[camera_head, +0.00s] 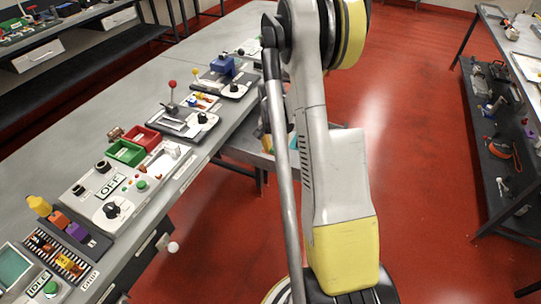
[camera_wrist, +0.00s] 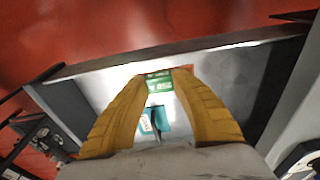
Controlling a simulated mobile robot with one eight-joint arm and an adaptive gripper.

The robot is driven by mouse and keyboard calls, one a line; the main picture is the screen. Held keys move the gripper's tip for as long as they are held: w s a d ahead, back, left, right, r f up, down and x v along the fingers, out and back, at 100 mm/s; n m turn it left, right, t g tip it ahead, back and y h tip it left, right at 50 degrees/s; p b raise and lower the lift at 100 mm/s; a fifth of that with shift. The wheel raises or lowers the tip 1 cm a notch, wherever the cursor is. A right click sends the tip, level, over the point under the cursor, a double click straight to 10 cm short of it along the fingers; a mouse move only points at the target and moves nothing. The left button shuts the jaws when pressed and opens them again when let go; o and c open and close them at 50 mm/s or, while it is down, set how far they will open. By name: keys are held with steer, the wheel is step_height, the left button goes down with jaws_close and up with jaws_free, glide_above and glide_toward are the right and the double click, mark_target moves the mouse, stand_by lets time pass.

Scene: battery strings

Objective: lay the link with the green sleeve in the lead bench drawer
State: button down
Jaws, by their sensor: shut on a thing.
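My gripper (camera_wrist: 161,76) has yellow fingers, shut on a small green piece with pale lettering, the link with the green sleeve (camera_wrist: 158,86). The link spans the gap between the fingertips. Beneath it in the wrist view is the grey floor of an open drawer (camera_wrist: 245,85) with a dark rim. I cannot tell whether the link touches that floor. In the head view the open drawer (camera_head: 240,150) juts from the bench, and my arm covers much of it. The gripper and the link are not clearly visible there.
A teal item (camera_wrist: 156,120) shows between the fingers, apparently in the drawer. The grey bench (camera_head: 85,165) carries red and green bins (camera_head: 126,152), switch panels and a row of coloured links (camera_head: 62,222). Another bench (camera_head: 510,150) stands right. Red floor lies between.

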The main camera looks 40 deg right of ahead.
steer(key=b, duration=0.1)
glide_above(267, 156)
steer(key=s+a, duration=0.1)
steer(key=s, duration=0.1)
steer(key=f, duration=0.3)
steer(key=shift+w+a, duration=0.15)
steer(key=shift+w, duration=0.05)
steer(key=shift+f+b, duration=0.9)
steer(key=shift+f, duration=1)
steer(key=shift+s, duration=0.1)
steer(key=shift+f, duration=0.2)
steer(key=c, duration=1.2)
jaws_free()
steer(key=shift+o, duration=0.3)
steer(key=shift+r, duration=0.15)
